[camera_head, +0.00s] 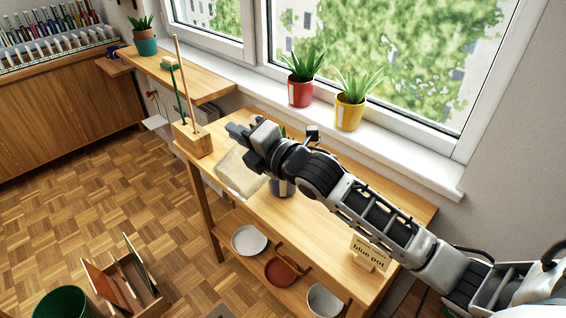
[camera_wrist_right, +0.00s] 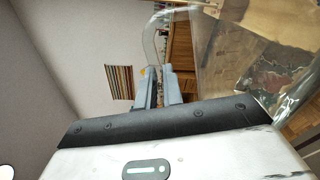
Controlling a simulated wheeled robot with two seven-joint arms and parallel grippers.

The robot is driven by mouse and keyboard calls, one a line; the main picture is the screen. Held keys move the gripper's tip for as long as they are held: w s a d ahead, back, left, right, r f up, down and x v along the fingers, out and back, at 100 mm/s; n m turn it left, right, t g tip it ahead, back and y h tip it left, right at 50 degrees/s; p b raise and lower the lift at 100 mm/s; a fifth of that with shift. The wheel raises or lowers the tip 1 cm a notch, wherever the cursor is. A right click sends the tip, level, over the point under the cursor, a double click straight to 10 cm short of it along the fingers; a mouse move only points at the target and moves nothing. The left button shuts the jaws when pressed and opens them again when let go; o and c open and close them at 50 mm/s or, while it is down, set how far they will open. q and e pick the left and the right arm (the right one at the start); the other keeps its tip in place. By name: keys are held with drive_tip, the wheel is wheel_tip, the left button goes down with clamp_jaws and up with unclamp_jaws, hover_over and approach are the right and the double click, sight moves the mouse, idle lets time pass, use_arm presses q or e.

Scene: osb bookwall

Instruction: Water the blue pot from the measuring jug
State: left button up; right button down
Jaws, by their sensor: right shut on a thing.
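My right gripper (camera_head: 240,135) is shut on the clear measuring jug (camera_head: 238,174), above the left part of the wooden table. In the right wrist view the fingers (camera_wrist_right: 160,90) close on the jug's handle (camera_wrist_right: 151,45), and the clear body (camera_wrist_right: 250,50) fills the upper right. The jug looks tilted; I cannot tell whether water is flowing. The blue pot (camera_head: 283,188) stands on the table just right of the jug. My right arm hides most of it, with a bit of green plant (camera_head: 283,130) showing above. My left gripper is not in view.
A sign (camera_head: 370,252) reading "blue pot" stands on the table's right part. A red pot (camera_head: 301,93) and a yellow pot (camera_head: 348,112) stand on the windowsill. A wooden block with sticks (camera_head: 192,138) stands at the table's left end. Dishes (camera_head: 249,240) lie on the lower shelf.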

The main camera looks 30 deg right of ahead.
sight(223, 170)
drive_tip(key=shift+w+d+r, duration=0.1)
drive_tip(key=shift+d+r, duration=0.15)
drive_tip(key=shift+d, duration=0.2)
drive_tip(key=shift+w+d+r+m, duration=0.2)
drive_tip(key=shift+d+r+m, duration=0.05)
drive_tip(key=shift+d+m, duration=0.15)
idle(1.3)
drive_tip(key=shift+a, duration=0.1)
